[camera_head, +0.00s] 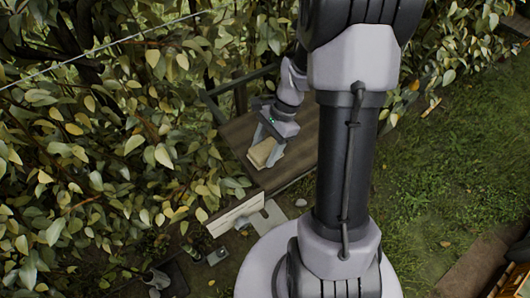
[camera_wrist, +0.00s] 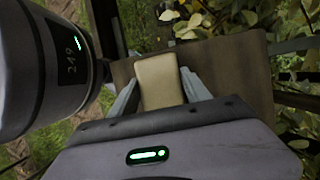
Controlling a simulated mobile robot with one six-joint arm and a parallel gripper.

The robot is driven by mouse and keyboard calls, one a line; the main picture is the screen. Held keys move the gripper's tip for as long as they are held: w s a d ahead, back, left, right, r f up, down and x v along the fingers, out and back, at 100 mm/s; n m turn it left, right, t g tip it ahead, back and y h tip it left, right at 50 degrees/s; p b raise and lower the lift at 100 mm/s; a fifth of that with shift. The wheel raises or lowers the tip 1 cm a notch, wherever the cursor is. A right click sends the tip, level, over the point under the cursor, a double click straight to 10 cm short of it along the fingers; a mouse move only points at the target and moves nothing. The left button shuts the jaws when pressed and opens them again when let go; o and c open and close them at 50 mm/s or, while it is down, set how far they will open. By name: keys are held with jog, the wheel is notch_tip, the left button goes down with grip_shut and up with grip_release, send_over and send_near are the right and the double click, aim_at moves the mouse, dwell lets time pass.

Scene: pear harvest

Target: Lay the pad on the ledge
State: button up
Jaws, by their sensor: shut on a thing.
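The pad is a small tan block with rounded edges; in the head view the pad (camera_head: 262,152) sits between the fingers of my gripper (camera_head: 266,146). In the wrist view the pad (camera_wrist: 158,82) is upright in the picture between the two grey fingers of my gripper (camera_wrist: 160,92), which is shut on it. The ledge is a brown wooden board; the ledge (camera_head: 288,178) lies under my gripper in the head view, and it also fills the background behind the pad in the wrist view (camera_wrist: 232,72). I cannot tell whether the pad touches the board.
Dense leafy branches (camera_head: 90,150) crowd the left of the ledge. A dark frame (camera_head: 240,84) stands at its far edge. A pale panel (camera_head: 236,215) is at its near end. Open grass (camera_head: 440,150) lies to the right.

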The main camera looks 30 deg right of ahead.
jog(key=shift+f, duration=0.8)
jog(key=shift+f, duration=0.2)
jog(key=o, duration=1.5)
jog(key=shift+c, duration=0.2)
jog(key=shift+r, duration=0.1)
jog(key=shift+r, duration=0.1)
